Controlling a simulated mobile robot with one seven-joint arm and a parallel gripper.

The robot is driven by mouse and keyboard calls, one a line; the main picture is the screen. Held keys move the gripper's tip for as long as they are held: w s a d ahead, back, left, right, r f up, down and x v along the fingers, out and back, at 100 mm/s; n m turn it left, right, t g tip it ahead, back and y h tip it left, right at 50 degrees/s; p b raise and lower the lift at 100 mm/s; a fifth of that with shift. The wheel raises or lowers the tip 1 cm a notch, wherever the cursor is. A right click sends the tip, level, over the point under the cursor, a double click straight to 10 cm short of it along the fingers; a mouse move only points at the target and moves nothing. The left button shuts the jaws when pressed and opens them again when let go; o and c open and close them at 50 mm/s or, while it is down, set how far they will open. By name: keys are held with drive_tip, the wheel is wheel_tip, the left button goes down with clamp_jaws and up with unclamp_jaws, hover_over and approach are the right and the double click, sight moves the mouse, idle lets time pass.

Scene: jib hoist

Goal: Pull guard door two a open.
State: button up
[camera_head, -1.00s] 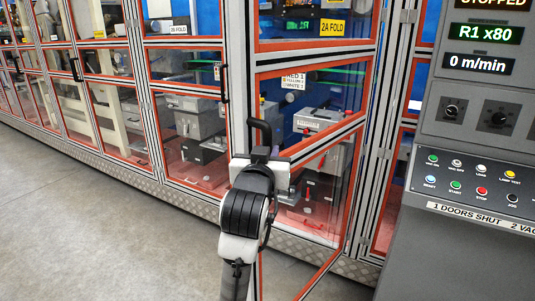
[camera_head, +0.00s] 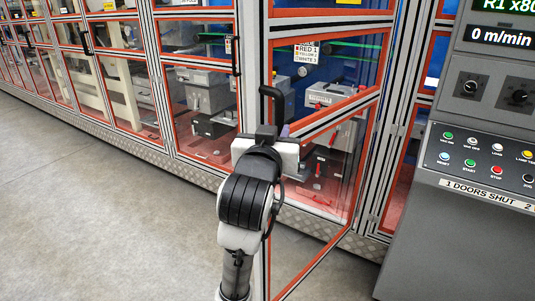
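Guard door two A (camera_head: 330,123) is a clear panel in a red-edged aluminium frame. It stands partly open, its left edge swung out towards me and its right edge at the hinge post. Its black handle (camera_head: 269,95) is on the left edge; the upper part shows above my gripper. My gripper (camera_head: 268,135) is at the handle's lower part and appears shut on it. The fingertips are mostly hidden behind the wrist.
A control console (camera_head: 475,170) with buttons and displays stands close on the right. The neighbouring guard door (camera_head: 205,95) to the left is shut. Grey machine units (camera_head: 330,98) show behind the panels. The floor (camera_head: 110,215) at the left is clear.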

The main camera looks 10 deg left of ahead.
drive_tip(key=s+b, duration=0.7)
drive_tip(key=s, duration=0.1)
drive_tip(key=shift+s+a, duration=0.3)
drive_tip(key=shift+a, duration=0.1)
